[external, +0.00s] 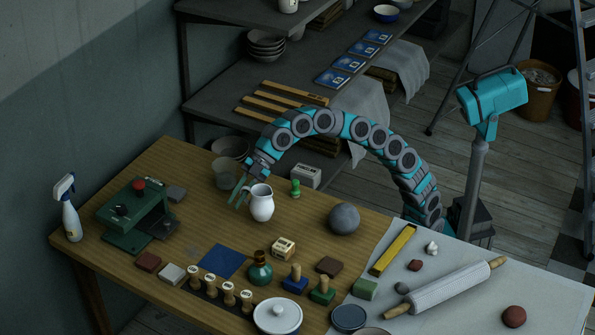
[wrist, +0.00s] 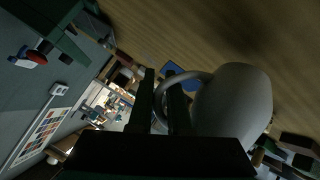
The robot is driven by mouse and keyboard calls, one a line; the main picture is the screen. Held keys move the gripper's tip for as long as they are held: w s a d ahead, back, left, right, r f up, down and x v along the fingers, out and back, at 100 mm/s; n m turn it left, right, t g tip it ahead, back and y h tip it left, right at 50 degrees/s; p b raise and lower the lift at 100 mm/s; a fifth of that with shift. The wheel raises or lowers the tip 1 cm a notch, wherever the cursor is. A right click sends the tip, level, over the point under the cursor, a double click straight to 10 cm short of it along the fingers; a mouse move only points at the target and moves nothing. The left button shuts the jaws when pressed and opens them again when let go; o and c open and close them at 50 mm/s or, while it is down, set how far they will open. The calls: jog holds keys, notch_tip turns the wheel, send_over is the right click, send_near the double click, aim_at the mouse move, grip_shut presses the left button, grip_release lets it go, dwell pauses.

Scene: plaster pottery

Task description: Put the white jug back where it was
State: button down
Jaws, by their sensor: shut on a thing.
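The white jug (external: 262,205) is upright at the rear middle of the wooden table in the external view. My gripper (external: 240,194) is at its left side, where the handle is. In the wrist view the jug (wrist: 236,105) is close on the right, with its looped handle reaching between the two dark fingers of my gripper (wrist: 163,88). The gripper is shut on the handle. Part of the handle is hidden behind a finger. I cannot tell whether the jug's base touches the table.
A blue square (external: 221,261) lies in front of the jug. A green figure (external: 295,187) and a grey ball (external: 344,219) stand to its right. A grey cup (external: 225,173) is behind my gripper. A green press (external: 135,215) stands at left. Bare wood surrounds the jug's front.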

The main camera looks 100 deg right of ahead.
jog(key=shift+f, duration=1.35)
jog(key=shift+f, duration=0.1)
jog(key=c, duration=0.8)
grip_release()
jog(key=shift+c, duration=0.2)
jog(key=v, duration=1.2)
